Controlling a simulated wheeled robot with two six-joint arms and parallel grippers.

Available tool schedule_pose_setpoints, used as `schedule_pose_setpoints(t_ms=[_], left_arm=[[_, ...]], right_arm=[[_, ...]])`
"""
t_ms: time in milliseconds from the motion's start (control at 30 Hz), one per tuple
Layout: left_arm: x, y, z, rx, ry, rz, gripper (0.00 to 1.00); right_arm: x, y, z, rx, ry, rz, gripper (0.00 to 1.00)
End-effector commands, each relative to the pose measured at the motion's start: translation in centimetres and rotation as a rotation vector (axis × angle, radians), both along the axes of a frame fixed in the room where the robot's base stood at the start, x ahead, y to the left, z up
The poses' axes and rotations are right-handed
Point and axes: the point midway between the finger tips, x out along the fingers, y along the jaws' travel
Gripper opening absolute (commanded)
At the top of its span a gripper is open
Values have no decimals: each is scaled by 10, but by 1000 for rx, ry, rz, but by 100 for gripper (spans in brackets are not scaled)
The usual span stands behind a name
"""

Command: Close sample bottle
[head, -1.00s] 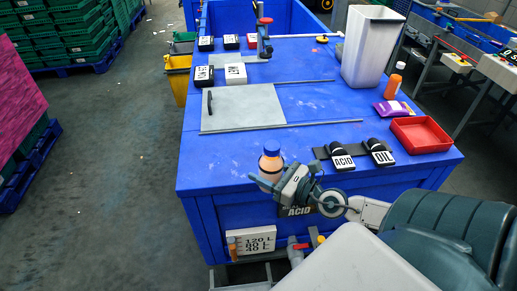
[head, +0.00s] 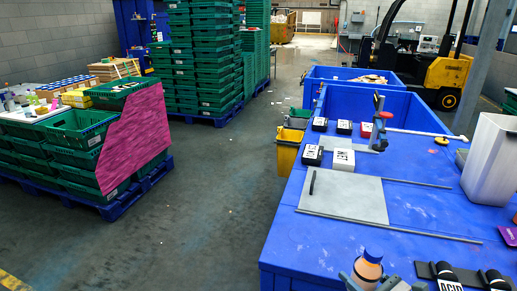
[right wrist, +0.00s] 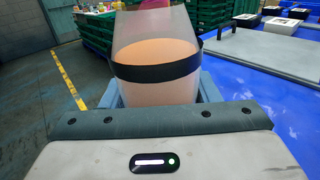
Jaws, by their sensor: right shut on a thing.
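My right gripper (head: 372,284) is shut around the bottle below the cap, partly cut off by the picture edge. In the right wrist view the bottle (right wrist: 155,88) fills the space between the fingers, pale and translucent with a dark band and an orange area. My left gripper is not in view.
The blue worktop (head: 420,210) holds a grey board (head: 345,198), metal rails and black label blocks (head: 313,155). A white bin (head: 490,160) stands at the right. Green crates (head: 85,130) stand on a blue pallet at the left. Open floor lies between crates and worktop.

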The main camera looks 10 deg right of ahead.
Motion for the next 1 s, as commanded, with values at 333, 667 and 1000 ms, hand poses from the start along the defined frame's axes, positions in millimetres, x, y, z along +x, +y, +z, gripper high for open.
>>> schedule_pose_setpoints(t_ms=[333, 667, 1000], left_arm=[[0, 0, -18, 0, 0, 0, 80], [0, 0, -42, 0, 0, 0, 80], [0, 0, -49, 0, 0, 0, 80]], right_arm=[[14, 39, -10, 16, -27, 64, 14], [47, 112, -17, 11, -26, 158, 14], [63, 143, -15, 2, -2, 188, 14]])
